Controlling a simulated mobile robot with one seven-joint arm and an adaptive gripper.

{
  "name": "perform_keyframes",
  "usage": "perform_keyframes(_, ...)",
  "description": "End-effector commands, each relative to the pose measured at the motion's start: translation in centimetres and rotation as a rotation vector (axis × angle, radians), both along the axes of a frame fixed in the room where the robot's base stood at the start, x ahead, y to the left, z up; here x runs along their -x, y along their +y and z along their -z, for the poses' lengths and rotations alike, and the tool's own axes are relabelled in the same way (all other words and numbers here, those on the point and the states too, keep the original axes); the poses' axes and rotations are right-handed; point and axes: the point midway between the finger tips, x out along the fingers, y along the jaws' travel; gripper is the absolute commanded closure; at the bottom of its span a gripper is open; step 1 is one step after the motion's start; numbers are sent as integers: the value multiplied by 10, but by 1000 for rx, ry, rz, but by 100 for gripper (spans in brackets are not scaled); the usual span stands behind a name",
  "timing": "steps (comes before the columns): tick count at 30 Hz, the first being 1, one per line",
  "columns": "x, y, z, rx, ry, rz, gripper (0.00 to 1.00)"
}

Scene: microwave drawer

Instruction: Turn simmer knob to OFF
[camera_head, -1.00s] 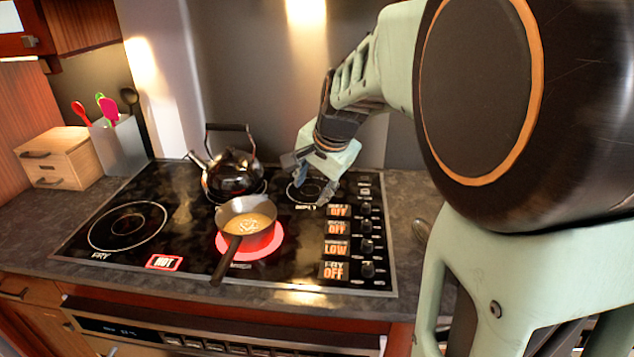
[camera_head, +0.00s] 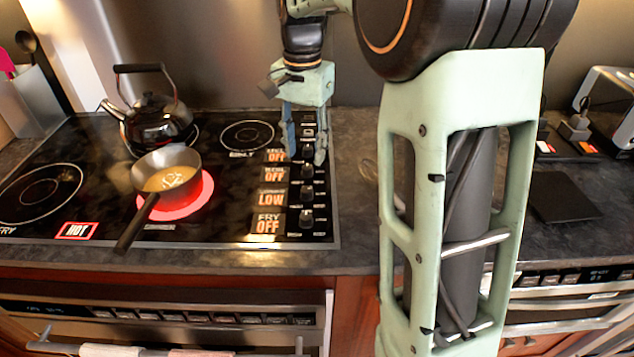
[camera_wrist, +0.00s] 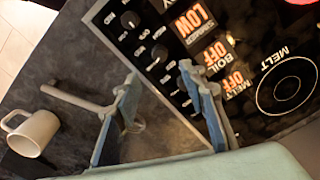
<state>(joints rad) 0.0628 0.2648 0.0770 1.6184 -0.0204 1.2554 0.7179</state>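The simmer knob (camera_head: 306,194) is a small black knob beside a lit orange "LOW" label (camera_head: 271,199) on the cooktop's right side. In the wrist view the simmer knob (camera_wrist: 158,53) lies just beyond the fingertips, with its label (camera_wrist: 194,20) to the upper right. My gripper (camera_head: 305,158) points down over the far part of the knob column, with its fingers apart. In the wrist view the gripper (camera_wrist: 158,74) is open and empty. The fry knob (camera_head: 306,219) is nearer the front edge, beside "OFF". The farther knobs are partly hidden by the fingers.
A pan (camera_head: 167,174) of soup sits on a glowing red burner, its handle toward the front. A black kettle (camera_head: 158,121) stands behind it.

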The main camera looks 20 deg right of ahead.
Motion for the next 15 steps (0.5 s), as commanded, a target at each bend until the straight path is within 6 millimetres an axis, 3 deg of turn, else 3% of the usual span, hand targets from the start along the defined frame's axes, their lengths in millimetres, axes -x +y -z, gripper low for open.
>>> perform_keyframes(5, 1, 0, 14, 1, 8, -1, 62)
perform_keyframes(15, 1, 0, 76, 1, 8, -1, 62)
